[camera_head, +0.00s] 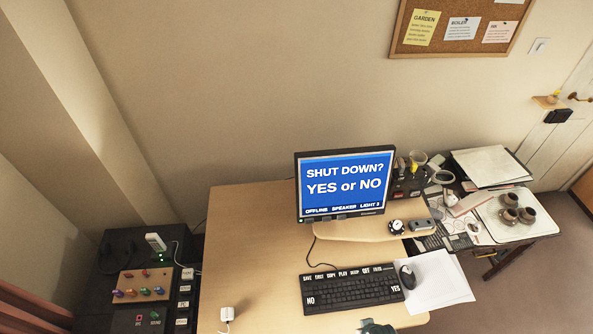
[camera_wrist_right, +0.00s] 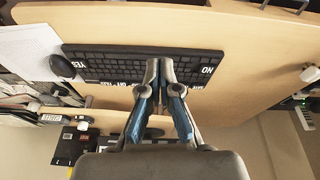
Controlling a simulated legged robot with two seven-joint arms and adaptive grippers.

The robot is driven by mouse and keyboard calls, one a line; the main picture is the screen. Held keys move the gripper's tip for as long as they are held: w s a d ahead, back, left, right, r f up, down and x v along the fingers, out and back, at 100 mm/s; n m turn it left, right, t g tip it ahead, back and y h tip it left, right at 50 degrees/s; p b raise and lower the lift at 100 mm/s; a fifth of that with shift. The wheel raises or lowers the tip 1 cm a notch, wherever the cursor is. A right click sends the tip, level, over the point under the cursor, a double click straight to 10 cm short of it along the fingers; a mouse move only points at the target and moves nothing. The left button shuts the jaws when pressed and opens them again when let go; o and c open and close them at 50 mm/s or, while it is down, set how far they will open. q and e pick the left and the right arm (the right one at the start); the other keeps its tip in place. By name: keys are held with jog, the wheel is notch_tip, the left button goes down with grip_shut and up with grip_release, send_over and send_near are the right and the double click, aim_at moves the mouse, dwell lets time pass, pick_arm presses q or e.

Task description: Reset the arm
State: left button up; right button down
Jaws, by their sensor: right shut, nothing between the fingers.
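My right gripper (camera_wrist_right: 159,64) is shut and empty in the right wrist view, its fingertips together in front of the middle of the black keyboard (camera_wrist_right: 115,62). I cannot tell the gap between tips and keys. In the head view, a small grey-green part, probably of my right arm (camera_head: 376,327), shows at the bottom edge, below the keyboard (camera_head: 350,289). The keyboard has large NO and YES keys at its ends. The monitor (camera_head: 343,184) reads "SHUT DOWN? YES or NO". My left gripper is in neither view.
The wooden desk (camera_head: 245,230) is mostly clear left of the keyboard. A mouse (camera_head: 407,277) and papers (camera_head: 437,282) lie to the right. A white plug-like box (camera_head: 227,314) sits at the front left. A side table (camera_head: 540,222) holds several brown pots. A control panel (camera_head: 143,286) is at left.

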jog(key=s+f+g+b, duration=0.1)
jog(key=s+f+b, duration=0.1)
jog(key=f, duration=1.2)
jog(key=s+f+b, duration=0.2)
jog(key=f, duration=1.2)
jog(key=s+d+f+g+b, duration=0.1)
jog(key=s+d+f+b, duration=0.2)
jog(key=s+f, duration=1.3)
jog(key=shift+s+f, duration=0.2)
jog(key=shift+f, duration=0.45)
